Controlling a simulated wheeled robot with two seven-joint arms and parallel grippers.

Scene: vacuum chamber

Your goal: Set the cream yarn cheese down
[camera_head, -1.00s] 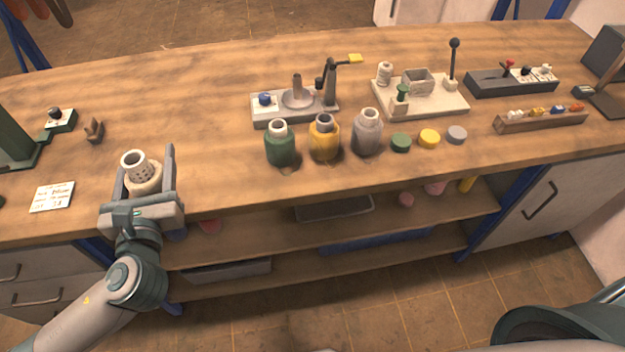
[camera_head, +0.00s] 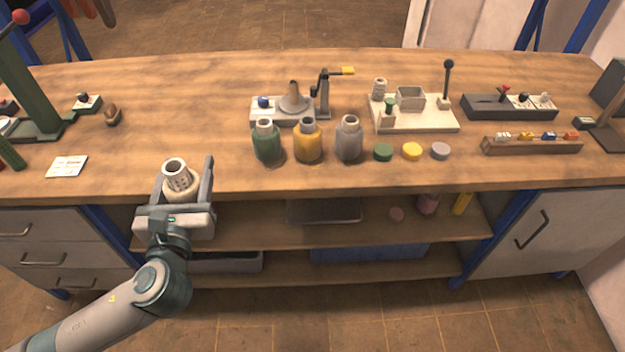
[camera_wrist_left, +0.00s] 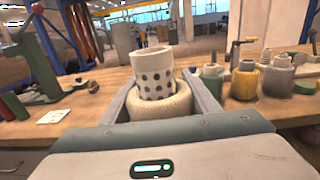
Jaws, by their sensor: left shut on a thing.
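The cream yarn cheese (camera_head: 182,190) is a squat cream winding on a pale tube with dark holes. It stands upright between the fingers of my left gripper (camera_head: 184,180), which is shut on it at the front edge of the workbench (camera_head: 350,75). In the left wrist view the cheese (camera_wrist_left: 150,106) sits between both fingers, its perforated tube (camera_wrist_left: 155,75) rising above the winding. Whether its underside touches the bench is hidden. My right gripper is not in view.
Green (camera_head: 266,146), yellow (camera_head: 308,145) and grey (camera_head: 348,143) bottle-shaped things stand right of the gripper, with small coloured discs beyond. A white card (camera_head: 67,167) lies to the left. Bare wood lies behind the cheese.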

